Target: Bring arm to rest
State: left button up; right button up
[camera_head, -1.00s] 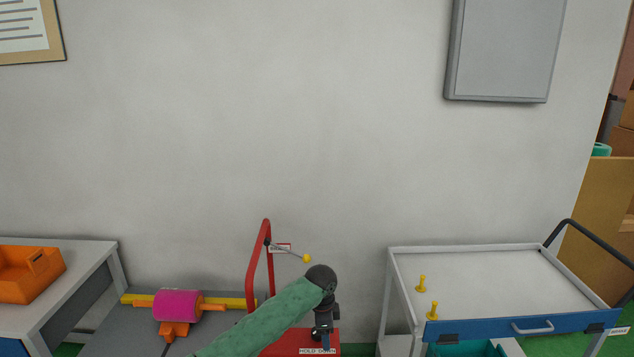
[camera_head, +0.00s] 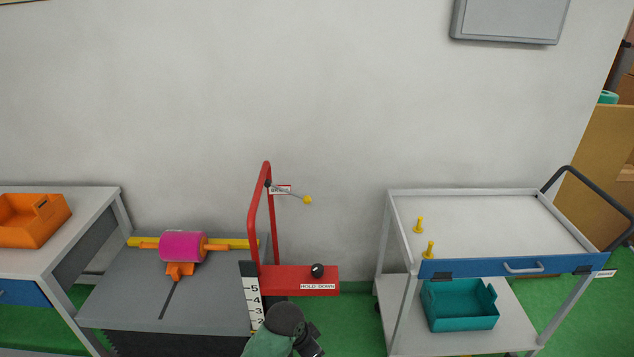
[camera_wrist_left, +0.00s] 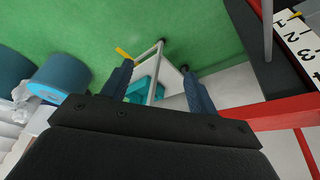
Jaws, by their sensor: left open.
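My left arm, in a green sleeve with a dark wrist (camera_head: 285,320), comes in at the bottom middle of the head view. It is in front of the red hold-down stand (camera_head: 300,278) and beside the numbered scale. Its fingertips are cut off or hidden there. In the left wrist view my left gripper (camera_wrist_left: 160,88) has its two dark blue fingers spread apart. Nothing is between them; the green floor, a cart leg and a teal bin show beyond. The right gripper is in no view.
A grey table (camera_head: 200,285) holds a magenta roller (camera_head: 181,247). An orange bin (camera_head: 32,220) sits on the left bench. A white cart (camera_head: 490,222) with two yellow pegs stands right, a teal bin (camera_head: 460,310) on its lower shelf. Green floor shows between table and cart.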

pick_arm(q)
jog(key=s+a+r+n+t+y, duration=0.25)
jog(key=s+a+n, duration=0.65)
jog(key=s+a, duration=1.25)
jog(key=d+f+g, duration=0.2)
jog(key=d+f, duration=0.1)
jog(key=f, duration=2.5)
jog(key=s+f, duration=0.3)
jog(key=f, duration=0.7)
jog(key=s+f, duration=0.4)
jog(key=f, duration=0.6)
jog(key=shift+s+f+m+y+b, duration=0.15)
jog(key=shift+f+m+y+b, duration=0.05)
jog(key=shift+m+y+b, duration=0.15)
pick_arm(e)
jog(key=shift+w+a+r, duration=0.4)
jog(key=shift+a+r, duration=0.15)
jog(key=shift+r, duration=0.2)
pick_arm(q)
jog(key=shift+d+g, duration=0.1)
jog(key=shift+g, duration=0.15)
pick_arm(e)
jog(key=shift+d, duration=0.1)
